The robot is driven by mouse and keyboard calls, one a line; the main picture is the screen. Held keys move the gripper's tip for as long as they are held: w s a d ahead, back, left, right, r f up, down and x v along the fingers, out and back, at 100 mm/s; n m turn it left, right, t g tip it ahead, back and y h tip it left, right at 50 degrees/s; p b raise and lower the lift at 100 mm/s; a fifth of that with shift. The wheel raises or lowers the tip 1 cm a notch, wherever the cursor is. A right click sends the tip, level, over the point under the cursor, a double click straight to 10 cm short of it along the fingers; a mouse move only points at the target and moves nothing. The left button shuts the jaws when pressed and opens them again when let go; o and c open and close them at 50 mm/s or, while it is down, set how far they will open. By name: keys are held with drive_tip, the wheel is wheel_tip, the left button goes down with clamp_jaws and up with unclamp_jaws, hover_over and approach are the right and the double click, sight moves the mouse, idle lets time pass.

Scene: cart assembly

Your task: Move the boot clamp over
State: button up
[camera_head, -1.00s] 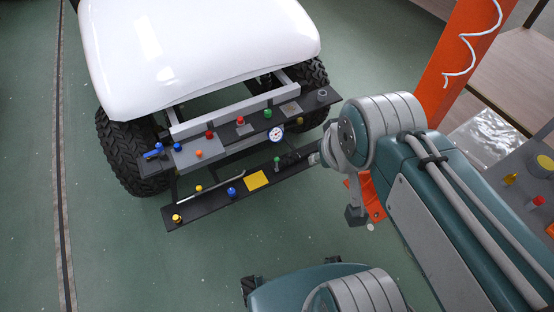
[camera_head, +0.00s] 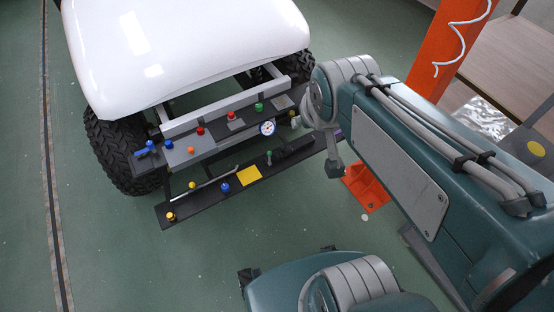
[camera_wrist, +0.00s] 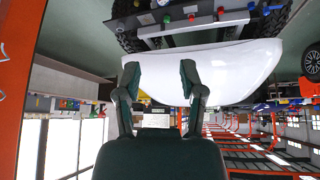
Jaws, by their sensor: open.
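I cannot tell for sure which part is the boot clamp. A small dark fitting with a green top (camera_head: 268,156) stands on the lower black board (camera_head: 205,205) at the front of the white cart (camera_head: 190,45). In the wrist view my gripper (camera_wrist: 160,78) is open, with its two dark fingers apart and nothing seen between them. The white cart hood (camera_wrist: 235,75) lies beyond the fingers there.
The upper board carries coloured knobs, a blue-handled valve (camera_head: 146,150) and a round gauge (camera_head: 267,128). A yellow square (camera_head: 249,175) lies on the lower board. An orange post (camera_head: 446,50) and an orange floor bracket (camera_head: 366,187) are at the right. Green floor is clear at front left.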

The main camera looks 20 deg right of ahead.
drive_tip(key=w+d+f, duration=0.1)
drive_tip(key=w+f, duration=0.2)
drive_tip(key=w, duration=0.6)
drive_tip(key=n+t+y, duration=0.2)
drive_tip(key=n+t, duration=0.1)
drive_tip(key=t, duration=0.1)
hover_over(270, 154)
drive_tip(key=s+d, duration=0.2)
drive_tip(key=d, duration=0.2)
wheel_tip(270, 154, down, 31)
drive_tip(key=s+a+f+t+y, duration=0.1)
drive_tip(key=s+f, duration=0.1)
drive_tip(key=f, duration=0.5)
drive_tip(key=s+a+f+t+y, duration=0.1)
drive_tip(key=s+f, duration=0.2)
drive_tip(key=f, duration=0.4)
drive_tip(key=x, duration=0.8)
drive_tip(key=shift+f, duration=0.25)
drive_tip(key=shift+w+d, duration=0.1)
drive_tip(key=c, duration=0.7)
